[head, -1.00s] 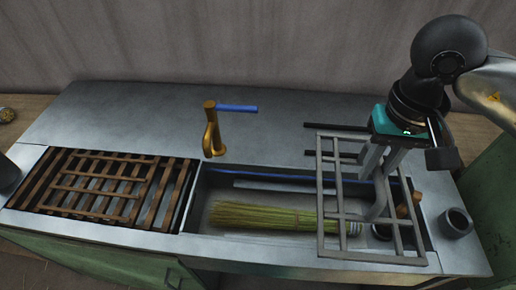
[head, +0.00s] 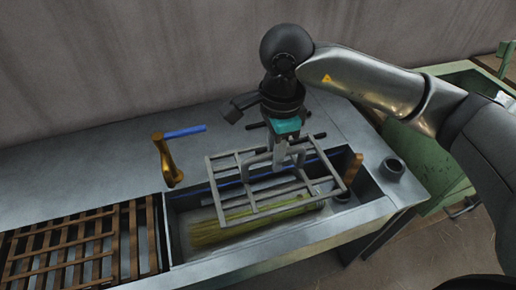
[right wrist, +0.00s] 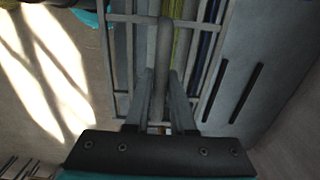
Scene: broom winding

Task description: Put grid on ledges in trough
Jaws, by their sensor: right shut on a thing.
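The grey metal grid (head: 212,184) hangs level over the trough (head: 374,190), above the broom. My right gripper (head: 281,160) is shut on the grid's raised handle; the right wrist view shows the handle (right wrist: 164,50) between the fingers (right wrist: 161,100) and the grid's bars (right wrist: 113,60) beyond. The grid appears apart from the trough's rim, but the exact gap is hard to judge. A blue strip runs along the trough's back wall; the ledges themselves are hard to make out. My left gripper is not in view.
A straw broom (head: 225,234) lies in the trough, its brown handle end (head: 353,168) at the right. A slatted brown rack (head: 75,250) is at the left. A brass tap (head: 168,160) with a blue lever stands behind; a grey cup (head: 392,169) sits on the right corner.

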